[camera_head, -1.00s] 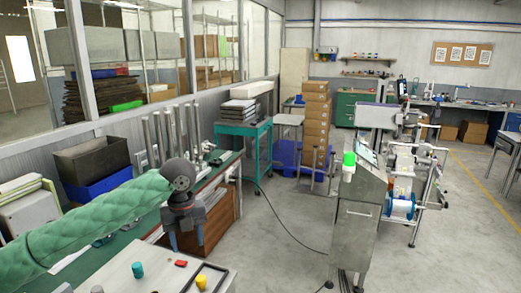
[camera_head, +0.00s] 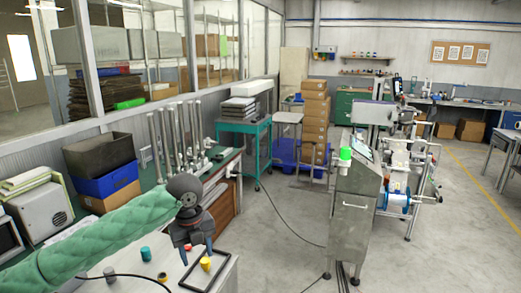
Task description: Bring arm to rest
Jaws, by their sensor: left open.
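My left arm, in a green quilted sleeve, comes in from the lower left of the head view. My left gripper (camera_head: 197,253) points down, with its fingers apart and nothing seen between them. It appears above the white table (camera_head: 230,280), near a yellow cylinder (camera_head: 205,264). Whether it touches anything there cannot be told. My right gripper is not in view.
A teal cylinder (camera_head: 145,254), a grey cylinder (camera_head: 109,274) and a black frame (camera_head: 222,271) are on the white table. A steel cabinet with a green light (camera_head: 346,154) stands to the right. Open floor (camera_head: 280,225) lies between.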

